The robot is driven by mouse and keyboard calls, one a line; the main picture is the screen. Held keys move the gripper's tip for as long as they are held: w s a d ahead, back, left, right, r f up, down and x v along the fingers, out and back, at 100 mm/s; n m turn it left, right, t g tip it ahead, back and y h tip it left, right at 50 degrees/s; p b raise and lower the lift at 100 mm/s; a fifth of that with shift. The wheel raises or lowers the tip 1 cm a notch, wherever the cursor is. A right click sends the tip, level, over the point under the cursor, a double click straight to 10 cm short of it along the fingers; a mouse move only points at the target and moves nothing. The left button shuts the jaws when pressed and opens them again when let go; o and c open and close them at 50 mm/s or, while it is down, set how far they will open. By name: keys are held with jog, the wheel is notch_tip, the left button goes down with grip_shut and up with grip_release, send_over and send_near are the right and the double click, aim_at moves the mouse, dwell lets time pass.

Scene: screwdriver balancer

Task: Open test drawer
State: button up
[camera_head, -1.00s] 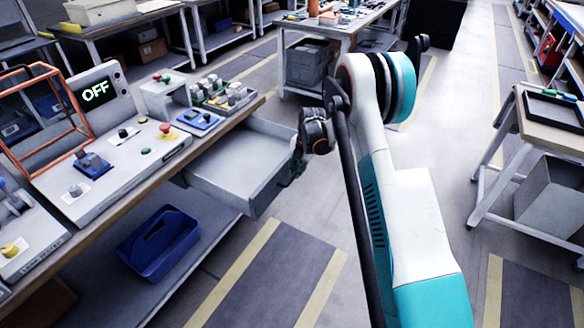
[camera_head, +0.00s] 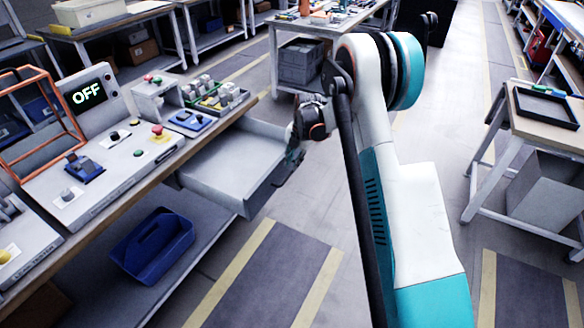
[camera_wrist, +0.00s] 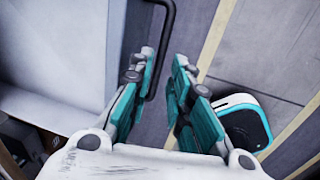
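The test drawer (camera_head: 225,165) under the workbench is pulled well out, and its inside looks empty. In the wrist view its pale front panel (camera_wrist: 125,60) is at the upper left. Its dark bar handle (camera_wrist: 169,30) runs down between my two fingers. My gripper (camera_wrist: 164,62) has its teal fingers apart, one on each side of the handle, with a gap still showing. In the head view my gripper (camera_head: 292,163) is at the drawer's front, small and partly hidden by my arm.
The workbench (camera_head: 130,200) carries a control panel with an "OFF" display (camera_head: 89,94) and an orange frame (camera_head: 40,120). A blue tote (camera_head: 153,247) sits on the shelf below. A table with a black tray (camera_head: 545,105) stands right. Floor in front of the drawer is clear.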

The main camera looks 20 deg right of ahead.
notch_tip(320, 180, up, 7)
jog(key=s, duration=0.1)
jog(key=shift+d, duration=0.45)
jog(key=s+a+r+m+t+h, duration=0.1)
jog(key=s+a+r+m, duration=0.2)
jog(key=s+r+m, duration=0.45)
jog(key=s+a+r+m+t, duration=0.15)
jog(key=s+r+m, duration=0.35)
jog(key=s+r, duration=0.55)
jog(key=s+a+r+m+t, duration=0.1)
jog(key=s+a+m, duration=0.1)
jog(key=s+m, duration=0.5)
jog(key=s+a+m+t, duration=0.2)
jog(key=s+m, duration=0.5)
jog(key=s, duration=0.7)
jog(key=shift+r, duration=0.4)
